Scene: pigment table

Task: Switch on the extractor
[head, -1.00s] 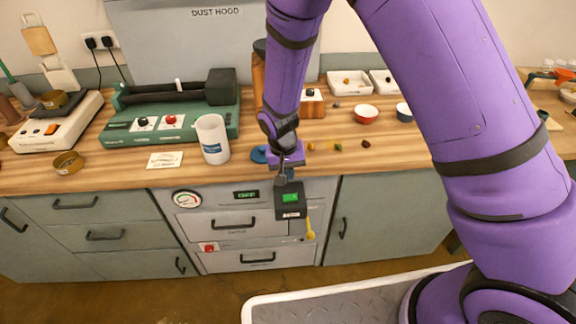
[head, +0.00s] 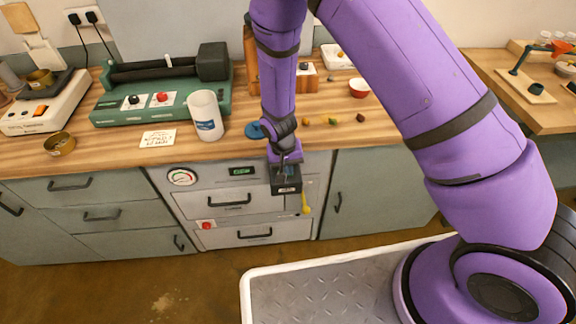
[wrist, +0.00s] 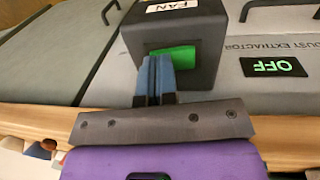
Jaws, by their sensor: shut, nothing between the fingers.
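The dust extractor (head: 215,192) is a grey front built in under the wooden counter, with a round gauge and a small display (head: 241,171). In the wrist view the display reads OFF (wrist: 273,67) in green. A black box labelled FAN (head: 287,188) stands out from the front; it also shows in the wrist view (wrist: 210,28). Its green switch (wrist: 183,57) sits in a recess. My gripper (wrist: 157,62) is shut and empty, its blue fingertips at the left part of the switch, partly covering it. I cannot tell whether they touch.
A yellow-handled item (head: 305,202) hangs right of the box. Drawer handles (head: 230,203) and a red switch (head: 207,225) are on the lower front. The counter edge is just above the box. A white cup (head: 206,117) and a green roller machine (head: 160,90) stand on the counter.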

